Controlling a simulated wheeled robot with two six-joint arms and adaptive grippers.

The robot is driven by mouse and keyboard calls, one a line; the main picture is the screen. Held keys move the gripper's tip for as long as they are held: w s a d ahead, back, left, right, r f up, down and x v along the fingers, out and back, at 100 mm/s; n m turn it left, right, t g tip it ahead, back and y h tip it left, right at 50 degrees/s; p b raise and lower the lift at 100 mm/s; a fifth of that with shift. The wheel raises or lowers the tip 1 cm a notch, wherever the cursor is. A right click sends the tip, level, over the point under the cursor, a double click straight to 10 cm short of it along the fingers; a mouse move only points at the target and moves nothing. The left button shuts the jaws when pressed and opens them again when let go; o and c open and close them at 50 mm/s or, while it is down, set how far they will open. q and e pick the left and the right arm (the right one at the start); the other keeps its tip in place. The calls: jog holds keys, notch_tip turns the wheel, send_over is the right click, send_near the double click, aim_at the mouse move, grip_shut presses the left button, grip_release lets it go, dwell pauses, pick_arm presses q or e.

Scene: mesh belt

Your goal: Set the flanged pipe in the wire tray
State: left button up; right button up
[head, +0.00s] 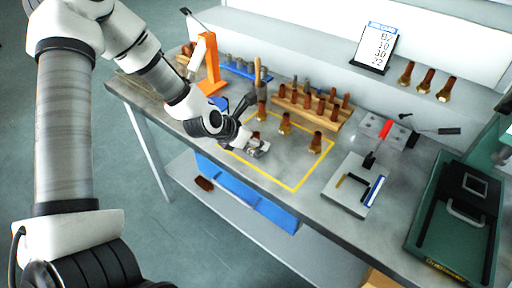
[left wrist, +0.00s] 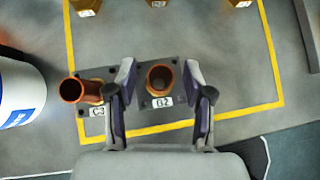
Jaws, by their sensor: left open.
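My left gripper (head: 250,145) is low over the bench inside the yellow outline. In the left wrist view my left gripper (left wrist: 160,72) is open, one finger on each side of an upright brown flanged pipe (left wrist: 160,78). That pipe has a grey square flange with a white label. A second brown pipe (left wrist: 72,90) with a grey flange and label stands just left of the fingers. Two brass-based pipes (head: 285,123) (head: 315,143) stand inside the outline. I cannot make out a wire tray in either view. My right gripper is not in view.
A wooden rack (head: 310,108) of brown pipes stands behind the outline, with an orange stand (head: 209,65) at left. A clamp fixture (head: 383,130), a white-grey block (head: 355,185) and a green case (head: 455,225) are at right. The outline's front part is clear.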

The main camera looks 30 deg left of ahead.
pick_arm(q)
jog(key=shift+w, duration=0.1)
grip_shut()
